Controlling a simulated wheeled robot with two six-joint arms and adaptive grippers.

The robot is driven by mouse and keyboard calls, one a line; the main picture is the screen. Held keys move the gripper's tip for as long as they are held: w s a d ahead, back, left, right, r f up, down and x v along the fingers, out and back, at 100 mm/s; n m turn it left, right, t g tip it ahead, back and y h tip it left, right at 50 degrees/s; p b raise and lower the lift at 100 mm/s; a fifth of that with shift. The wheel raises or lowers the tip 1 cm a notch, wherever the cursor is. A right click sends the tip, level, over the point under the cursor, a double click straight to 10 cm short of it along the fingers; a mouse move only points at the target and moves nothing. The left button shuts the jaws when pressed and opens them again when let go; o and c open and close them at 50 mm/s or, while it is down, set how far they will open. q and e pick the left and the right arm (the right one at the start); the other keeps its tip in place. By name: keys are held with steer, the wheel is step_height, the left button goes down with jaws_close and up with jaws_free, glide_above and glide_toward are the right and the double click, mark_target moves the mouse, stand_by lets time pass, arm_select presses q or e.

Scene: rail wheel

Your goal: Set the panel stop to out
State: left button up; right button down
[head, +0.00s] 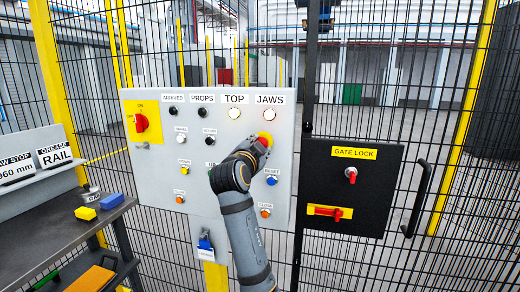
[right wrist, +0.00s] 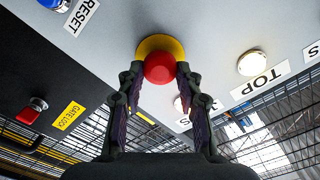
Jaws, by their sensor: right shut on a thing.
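The panel stop (head: 266,138) is a red mushroom button on a yellow round plate, below the TOP and JAWS labels on the grey panel. In the head view it is partly covered by my right gripper (head: 258,147). In the right wrist view the red knob (right wrist: 160,67) sits between the two fingertips of my right gripper (right wrist: 159,78), with the yellow plate (right wrist: 158,44) behind it. The fingers are closed on the knob's sides. Whether the knob stands in or out is hard to tell. My left gripper is not in view.
The grey panel (head: 150,160) carries other buttons, lamps and a red switch (head: 141,123). The blue RESET button (head: 271,180) is just below the stop. A black GATE LOCK box (head: 345,225) stands to the right. A workbench (head: 50,235) is at the left.

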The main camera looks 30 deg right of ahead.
stand_by(0.6)
steer(key=shift+s+a, duration=0.1)
steer(key=shift+c, duration=0.2)
jaws_free()
steer(key=shift+a+f, duration=0.1)
steer(key=shift+b, duration=0.3)
steer(key=b+v, duration=0.2)
steer(key=v, duration=0.4)
stand_by(0.5)
